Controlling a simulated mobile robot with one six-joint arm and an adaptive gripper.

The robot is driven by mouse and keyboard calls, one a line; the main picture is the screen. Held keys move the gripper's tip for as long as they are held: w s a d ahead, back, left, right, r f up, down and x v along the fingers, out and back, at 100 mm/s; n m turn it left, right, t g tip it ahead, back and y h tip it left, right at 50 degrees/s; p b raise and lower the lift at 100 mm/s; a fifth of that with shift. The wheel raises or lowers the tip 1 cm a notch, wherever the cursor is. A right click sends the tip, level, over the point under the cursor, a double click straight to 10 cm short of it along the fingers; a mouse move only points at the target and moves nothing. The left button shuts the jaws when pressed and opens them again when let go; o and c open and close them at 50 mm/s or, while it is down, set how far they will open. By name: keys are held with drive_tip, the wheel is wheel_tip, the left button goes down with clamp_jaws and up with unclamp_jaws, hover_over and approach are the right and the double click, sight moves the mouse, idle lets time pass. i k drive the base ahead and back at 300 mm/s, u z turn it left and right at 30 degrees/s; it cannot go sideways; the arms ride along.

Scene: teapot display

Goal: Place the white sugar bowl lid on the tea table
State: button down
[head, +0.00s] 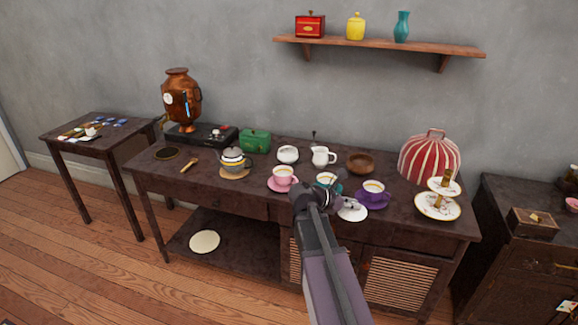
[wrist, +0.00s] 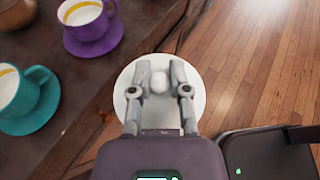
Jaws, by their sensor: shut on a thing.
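The white sugar bowl lid (wrist: 125,88) is a round disc with a pale knob (wrist: 159,82). My gripper (wrist: 160,72) is shut on that knob. In the head view the lid (head: 354,214) shows just beyond my gripper (head: 338,203), at the front edge of the dark wooden tea table (head: 232,192). In the wrist view the lid overlaps the table edge, with floor showing to its right. I cannot tell whether it touches the tabletop. A small white bowl (head: 288,155) stands toward the back of the table. My gripper partly hides the lid.
A purple cup (head: 374,190) and a teal cup (head: 327,178) stand close to the lid. A pink cup (head: 283,177), teapot (head: 235,160), white jug (head: 323,156) and wooden bowl (head: 360,163) are nearby. A tiered stand (head: 438,207) is at right. The front left tabletop is bare.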

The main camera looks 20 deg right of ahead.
sight(301, 169)
drive_tip(key=u, duration=0.3)
drive_tip(key=i, duration=1)
drive_tip(key=u, duration=0.05)
